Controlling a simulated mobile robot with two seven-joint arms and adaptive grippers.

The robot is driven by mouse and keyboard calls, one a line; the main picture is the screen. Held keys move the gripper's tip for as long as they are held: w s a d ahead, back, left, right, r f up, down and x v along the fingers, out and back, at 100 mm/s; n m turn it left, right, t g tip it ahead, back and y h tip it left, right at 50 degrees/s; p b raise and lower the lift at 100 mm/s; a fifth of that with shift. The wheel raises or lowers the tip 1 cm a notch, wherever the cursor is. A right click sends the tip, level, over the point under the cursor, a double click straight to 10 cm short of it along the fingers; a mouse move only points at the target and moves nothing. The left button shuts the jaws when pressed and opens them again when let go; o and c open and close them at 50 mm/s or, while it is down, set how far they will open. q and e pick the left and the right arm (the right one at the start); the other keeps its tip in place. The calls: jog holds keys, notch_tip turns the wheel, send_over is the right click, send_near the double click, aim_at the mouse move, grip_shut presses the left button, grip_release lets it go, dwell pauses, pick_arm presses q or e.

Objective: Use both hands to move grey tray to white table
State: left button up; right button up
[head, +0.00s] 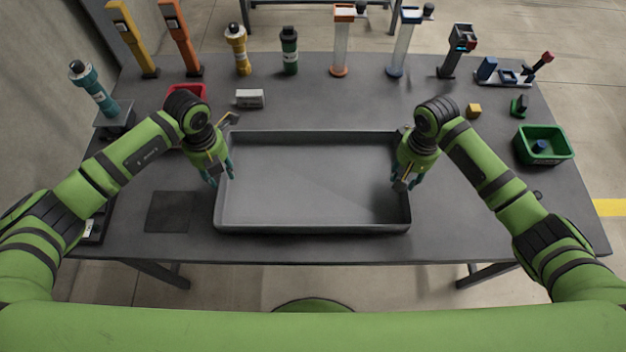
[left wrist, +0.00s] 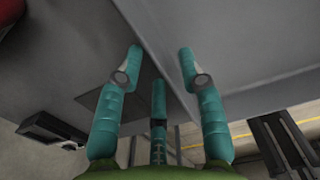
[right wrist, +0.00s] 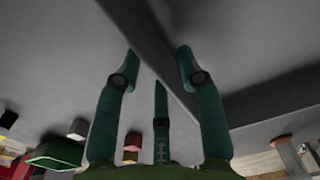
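The grey tray (head: 312,228) is a wide, shallow, empty rectangle lying flat on the dark grey table (head: 445,225). My left gripper (head: 220,174) is at the tray's left wall; in the left wrist view its fingers (left wrist: 160,52) are spread, with the wall edge running between them. My right gripper (head: 404,178) is at the right wall; in the right wrist view its fingers (right wrist: 158,54) are apart on either side of the wall. Whether any finger touches the tray is unclear. No white table can be made out in these views.
A green bin (head: 558,156) with a blue piece stands at the right; a red bin (head: 187,91) is behind my left arm. Several bottles and upright dispensers line the back edge. A small grey box (head: 250,98) lies behind the tray. A dark square (head: 170,211) lies left of it.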

pick_arm(q)
jog(key=shift+f, duration=0.55)
pick_arm(e)
jog(key=shift+f, duration=0.55)
pick_arm(q)
grip_shut()
pick_arm(e)
grip_shut()
pick_arm(q)
jog(key=shift+r, duration=0.15)
pick_arm(e)
jog(key=shift+w+r, duration=0.1)
jog(key=shift+r, duration=0.05)
